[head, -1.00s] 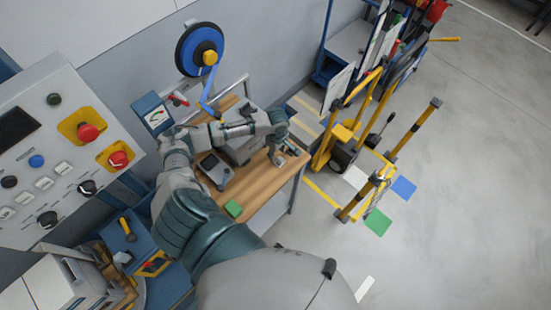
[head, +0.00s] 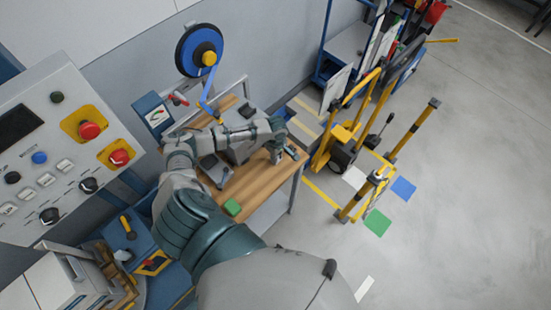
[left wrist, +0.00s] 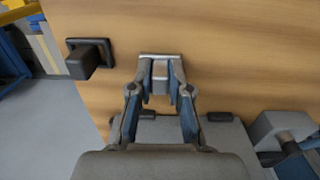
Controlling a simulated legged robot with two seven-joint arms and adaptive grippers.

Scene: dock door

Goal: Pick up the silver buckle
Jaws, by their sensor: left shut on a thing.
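The silver buckle (left wrist: 160,60) is a small metal frame at the top centre of the left wrist view, over the wooden table top. My left gripper (left wrist: 161,80) is shut on it, with its two blue-grey fingers at the buckle's near part. In the head view my left gripper (head: 284,153) is over the right end of the wooden bench (head: 262,187). The buckle is too small to make out there. I cannot tell whether it touches the wood. My right gripper is not in view.
A dark block (left wrist: 88,58) stands left of the buckle, and a grey fitting (left wrist: 284,130) is at lower right. A yellow barrier (head: 390,160) stands on the floor at right.

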